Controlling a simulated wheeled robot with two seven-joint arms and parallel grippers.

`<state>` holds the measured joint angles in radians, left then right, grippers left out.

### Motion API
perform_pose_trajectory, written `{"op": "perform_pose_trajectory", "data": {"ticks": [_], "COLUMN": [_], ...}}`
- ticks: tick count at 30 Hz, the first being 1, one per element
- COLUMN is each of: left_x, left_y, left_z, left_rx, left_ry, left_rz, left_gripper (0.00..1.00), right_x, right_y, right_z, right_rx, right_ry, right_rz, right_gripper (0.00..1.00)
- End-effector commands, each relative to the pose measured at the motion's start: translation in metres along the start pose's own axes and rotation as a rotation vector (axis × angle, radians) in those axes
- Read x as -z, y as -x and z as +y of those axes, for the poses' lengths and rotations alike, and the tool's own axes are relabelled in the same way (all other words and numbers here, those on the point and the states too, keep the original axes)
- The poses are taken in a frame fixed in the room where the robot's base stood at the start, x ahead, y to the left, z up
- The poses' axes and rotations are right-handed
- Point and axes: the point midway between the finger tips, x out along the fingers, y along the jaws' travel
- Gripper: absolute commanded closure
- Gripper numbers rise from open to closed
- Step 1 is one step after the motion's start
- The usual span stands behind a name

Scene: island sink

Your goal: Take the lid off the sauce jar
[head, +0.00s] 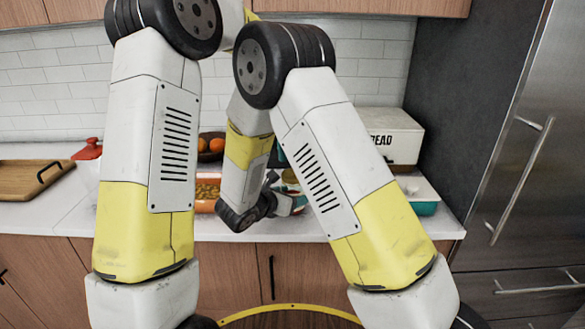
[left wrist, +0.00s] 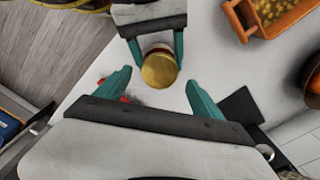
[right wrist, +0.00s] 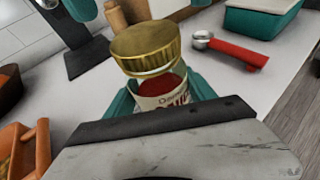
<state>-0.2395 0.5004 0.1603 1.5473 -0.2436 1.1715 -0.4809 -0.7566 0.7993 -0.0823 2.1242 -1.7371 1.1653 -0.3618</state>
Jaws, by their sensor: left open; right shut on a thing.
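The sauce jar (right wrist: 162,92) has clear glass, red sauce and a printed label. It stands between the fingers of my right gripper (right wrist: 160,98), which is shut on its body. The gold lid (right wrist: 145,46) is at the jar's top, with a pale glass band showing below it. I cannot tell whether the lid is loose. In the left wrist view the lid (left wrist: 159,71) is seen from above, with the right gripper around the jar behind it. My left gripper (left wrist: 158,88) is open, its teal fingers apart and empty, facing the lid. Arm links hide most of this in the head view.
A red-handled scoop (right wrist: 232,49) lies on the counter near the jar. A teal dish (right wrist: 262,16) is behind it. An orange tray (left wrist: 268,14) of small food stands nearby. A white bread box (head: 395,135) is at the back right. A wooden board (head: 30,180) lies at far left.

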Motion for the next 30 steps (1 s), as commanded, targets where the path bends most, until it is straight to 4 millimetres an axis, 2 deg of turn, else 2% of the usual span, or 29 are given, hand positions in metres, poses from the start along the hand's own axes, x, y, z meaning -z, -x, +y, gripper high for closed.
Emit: {"op": "perform_pose_trajectory", "data": {"ticks": [3,4,8,18,21,26,30], "left_x": [0.0,0.0,0.0,0.0,0.0,0.0,-0.001], "left_y": [0.01,0.011,0.015,0.04,0.044,0.035,0.014], "left_z": [0.0,0.0,0.0,0.0,0.0,0.001,0.001], "left_rx": [0.0,0.0,0.0,-0.001,-0.001,-0.003,-0.003], "left_ry": [0.0,0.0,-0.043,-0.485,-0.567,-0.608,-0.607], "left_rz": [0.001,0.001,0.0,0.001,0.001,-0.001,-0.001], "left_gripper": [0.22,0.26,0.26,0.26,0.26,0.26,0.26], "right_x": [0.0,0.0,0.0,0.0,0.0,0.0,0.0], "right_y": [0.0,0.0,0.0,0.0,0.0,0.0,0.0], "right_z": [0.0,0.0,0.0,0.0,0.0,0.0,0.0], "right_rx": [0.0,0.0,0.0,0.0,0.0,0.0,0.0], "right_ry": [0.0,0.0,0.0,0.0,0.0,0.0,0.0], "right_rz": [0.0,0.0,0.0,0.0,0.0,0.0,0.0], "right_gripper": [1.0,1.0,1.0,1.0,1.0,1.0,1.0]}}
